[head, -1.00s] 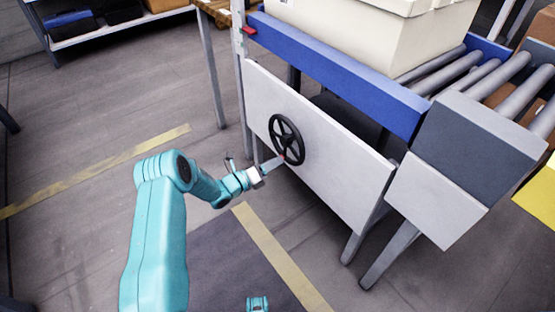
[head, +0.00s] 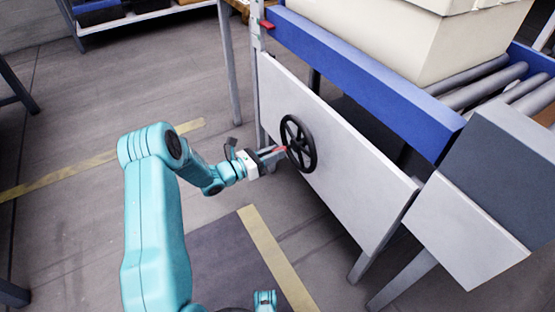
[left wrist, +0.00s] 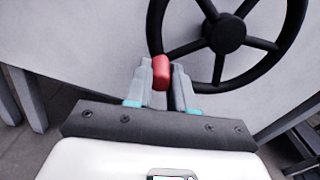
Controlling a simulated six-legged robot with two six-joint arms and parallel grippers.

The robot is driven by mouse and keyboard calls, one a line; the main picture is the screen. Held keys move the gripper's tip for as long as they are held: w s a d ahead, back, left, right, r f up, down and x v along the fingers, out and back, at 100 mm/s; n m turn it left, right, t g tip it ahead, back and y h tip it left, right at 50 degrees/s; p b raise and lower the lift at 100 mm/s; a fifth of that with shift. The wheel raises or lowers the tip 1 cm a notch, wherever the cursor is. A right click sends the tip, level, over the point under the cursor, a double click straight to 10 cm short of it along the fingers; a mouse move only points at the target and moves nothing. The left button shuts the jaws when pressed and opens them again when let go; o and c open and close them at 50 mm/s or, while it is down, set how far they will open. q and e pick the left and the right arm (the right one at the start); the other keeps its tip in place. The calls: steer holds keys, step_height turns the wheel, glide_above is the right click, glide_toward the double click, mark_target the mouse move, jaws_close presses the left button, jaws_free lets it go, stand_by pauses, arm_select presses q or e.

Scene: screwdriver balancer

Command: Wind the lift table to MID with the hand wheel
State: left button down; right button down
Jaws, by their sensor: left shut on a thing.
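The black spoked hand wheel (head: 298,143) is mounted on the pale front panel (head: 335,165) of the lift table. My left gripper (head: 280,153) is at the wheel's left rim, shut on the wheel's red handle. In the left wrist view the red handle (left wrist: 161,72) sits between the fingertips of my left gripper (left wrist: 162,80), with the wheel (left wrist: 225,35) just behind and to the right. A red pointer (head: 267,25) shows on the upright post (head: 257,40) at the table's left end. No scale marks are readable.
A large cream bin (head: 400,35) stands on the table above the blue side rail (head: 365,85). Grey rollers (head: 490,85) lie to the right, beside a dark grey box-shaped part (head: 500,160). The floor left of the panel is clear.

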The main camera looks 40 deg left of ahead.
arm_select(q)
steer(key=shift+w+a+r+m+b, duration=0.1)
steer(key=shift+a+r+m+b, duration=0.1)
steer(key=shift+m+b, duration=0.15)
arm_select(e)
steer(key=shift+w+f, duration=0.3)
steer(key=shift+f, duration=0.2)
steer(key=shift+s, duration=0.1)
arm_select(q)
steer(key=c, duration=1)
jaws_free()
steer(key=shift+o, duration=0.2)
steer(key=p+v, duration=0.4)
steer(key=v, duration=1.2)
arm_select(e)
steer(key=shift+g, duration=0.5)
steer(key=s+r, duration=0.3)
steer(key=r, duration=0.1)
steer(key=shift+s+a+r, duration=0.1)
steer(key=shift+a, duration=0.15)
